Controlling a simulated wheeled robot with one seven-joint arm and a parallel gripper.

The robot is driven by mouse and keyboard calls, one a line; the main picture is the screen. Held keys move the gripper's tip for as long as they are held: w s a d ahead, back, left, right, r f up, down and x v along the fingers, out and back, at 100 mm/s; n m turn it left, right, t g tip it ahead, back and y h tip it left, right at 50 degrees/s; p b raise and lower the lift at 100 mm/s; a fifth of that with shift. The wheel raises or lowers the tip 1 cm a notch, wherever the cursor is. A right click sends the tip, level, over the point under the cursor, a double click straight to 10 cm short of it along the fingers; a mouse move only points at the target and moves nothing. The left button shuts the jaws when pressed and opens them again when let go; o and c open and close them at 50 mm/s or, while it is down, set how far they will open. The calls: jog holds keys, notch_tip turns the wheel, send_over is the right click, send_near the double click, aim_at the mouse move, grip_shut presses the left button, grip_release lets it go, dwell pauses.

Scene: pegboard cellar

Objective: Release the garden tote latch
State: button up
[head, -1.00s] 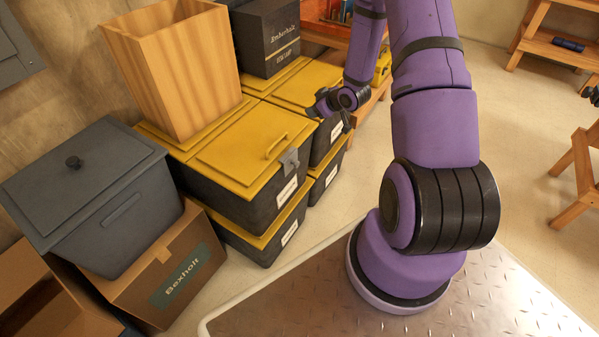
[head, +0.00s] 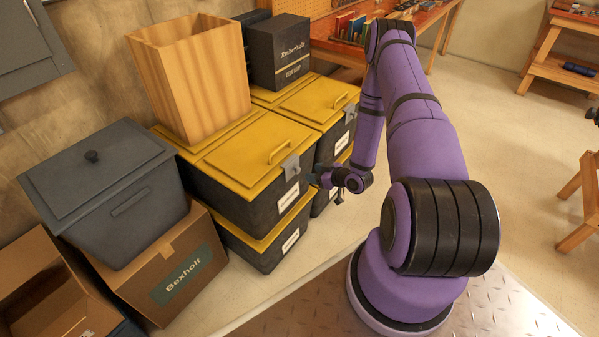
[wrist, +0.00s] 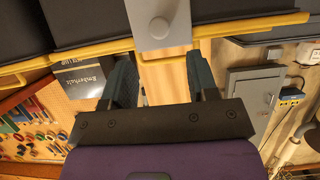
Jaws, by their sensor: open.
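The tote with a yellow lid (head: 232,160) and dark body stands on top of a similar tote; its front label is too small to read. Its grey latch plate (head: 291,168) hangs over the lid's front edge, flat against the body. In the wrist view, which looks inverted, the latch plate (wrist: 158,22) with its round knob is at top centre. My gripper (head: 322,181) is just right of the latch and in front of the tote. In the wrist view my gripper (wrist: 160,62) is open and empty, its dark fingers either side of the latch's line, apparently short of it.
A wooden bin (head: 195,85) stands on the lid's back part. A grey lidded tub (head: 105,190) on a cardboard box (head: 175,275) is at left. More yellow-lidded totes (head: 318,100) and a black box (head: 278,50) stand behind.

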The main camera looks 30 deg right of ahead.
aim_at(299, 171)
jog(key=x, duration=0.7)
jog(key=shift+w+a+f, duration=0.1)
jog(key=shift+w+f, duration=0.1)
jog(key=shift+w, duration=0.15)
grip_shut()
